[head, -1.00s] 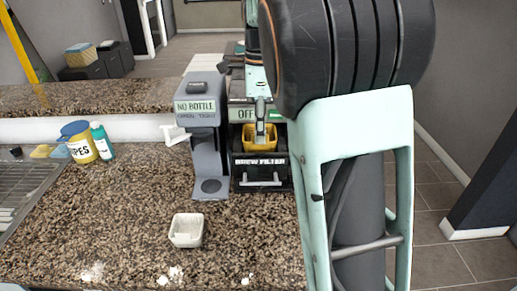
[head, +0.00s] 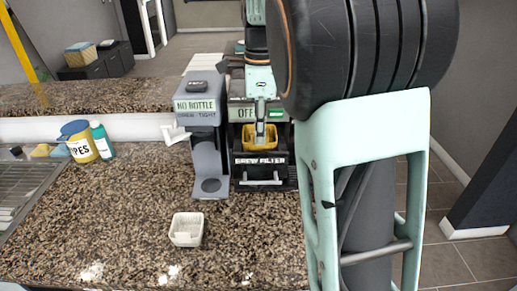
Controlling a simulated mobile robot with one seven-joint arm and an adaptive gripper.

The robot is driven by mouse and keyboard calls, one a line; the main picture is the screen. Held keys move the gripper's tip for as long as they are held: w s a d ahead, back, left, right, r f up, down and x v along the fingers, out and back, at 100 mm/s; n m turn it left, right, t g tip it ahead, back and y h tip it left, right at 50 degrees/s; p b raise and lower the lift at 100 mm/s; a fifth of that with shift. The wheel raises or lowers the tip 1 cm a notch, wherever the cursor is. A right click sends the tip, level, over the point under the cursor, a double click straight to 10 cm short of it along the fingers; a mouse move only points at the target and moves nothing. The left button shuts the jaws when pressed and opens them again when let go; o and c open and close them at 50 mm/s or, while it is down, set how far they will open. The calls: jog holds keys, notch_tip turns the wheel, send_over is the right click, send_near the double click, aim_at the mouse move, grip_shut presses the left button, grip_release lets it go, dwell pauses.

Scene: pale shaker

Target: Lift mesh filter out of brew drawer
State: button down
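The yellow mesh filter (head: 271,144) sits in the open top of the black drawer marked BREW FILTER (head: 243,173), at the base of the machine in the head view. My gripper (head: 260,140) points down from above, with its tip at or inside the filter's opening. The fingers overlap in this view, so I cannot see whether they are open or pinching the filter's wall. The filter's lower part is hidden in the drawer.
A grey dispenser marked NO BOTTLE (head: 207,140) stands close left of the drawer. A small white square container (head: 187,230) sits on the granite counter (head: 110,215) in front. Wipes (head: 79,142) and a teal bottle (head: 102,142) stand left. The middle counter is clear.

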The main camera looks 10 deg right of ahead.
jog(key=shift+r+p, duration=2.2)
jog(key=shift+r, duration=1.2)
